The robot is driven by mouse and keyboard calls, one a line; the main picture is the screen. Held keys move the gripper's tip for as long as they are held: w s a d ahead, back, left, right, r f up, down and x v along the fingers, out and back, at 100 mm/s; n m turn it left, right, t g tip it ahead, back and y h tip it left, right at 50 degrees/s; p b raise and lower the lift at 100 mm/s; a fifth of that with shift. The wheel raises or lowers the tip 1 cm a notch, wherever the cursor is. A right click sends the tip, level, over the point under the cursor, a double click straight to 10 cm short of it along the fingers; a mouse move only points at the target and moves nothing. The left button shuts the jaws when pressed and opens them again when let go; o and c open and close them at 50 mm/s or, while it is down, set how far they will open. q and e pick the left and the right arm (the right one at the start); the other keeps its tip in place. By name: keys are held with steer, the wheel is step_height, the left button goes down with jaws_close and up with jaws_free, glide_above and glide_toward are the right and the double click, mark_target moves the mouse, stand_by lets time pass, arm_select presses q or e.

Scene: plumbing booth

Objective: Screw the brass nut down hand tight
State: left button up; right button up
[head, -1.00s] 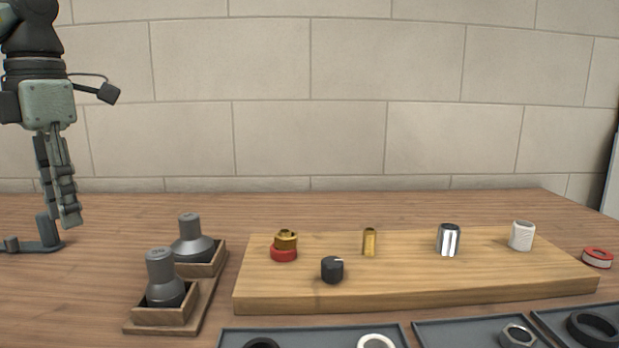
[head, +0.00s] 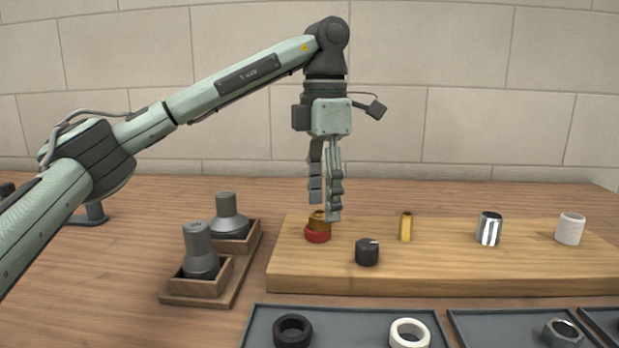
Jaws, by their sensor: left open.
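The brass nut (head: 319,217) sits on a red round base (head: 318,236) at the left end of the wooden board (head: 440,284). My left gripper (head: 325,207) points straight down, with its fingertips right at the nut in the picture. Its fingers are open. One finger partly covers the nut's right side, so I cannot tell whether they touch or whether the finger is only in front. The thread under the nut is hidden. My right gripper is not in view.
On the board stand a black knob (head: 367,252), a thin brass post (head: 405,227), a chrome cylinder (head: 489,229) and a white fitting (head: 570,229). Two grey bottles (head: 201,254) stand in a wooden holder (head: 206,298) at left. Trays (head: 262,331) with rings lie in front.

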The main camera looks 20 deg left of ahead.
arm_select(q)
steer(key=shift+a+f, duration=0.15)
steer(key=shift+f, duration=0.75)
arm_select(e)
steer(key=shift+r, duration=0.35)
arm_select(q)
steer(key=shift+c, duration=0.3)
steer(key=c, duration=1.2)
steer(key=shift+m+p, duration=0.7)
steer(key=shift+m, duration=0.5)
steer(key=shift+m+p, duration=0.75)
steer(key=shift+m, duration=0.85)
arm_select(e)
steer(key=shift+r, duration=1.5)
arm_select(q)
steer(key=o, duration=1.2)
steer(key=shift+o, duration=0.2)
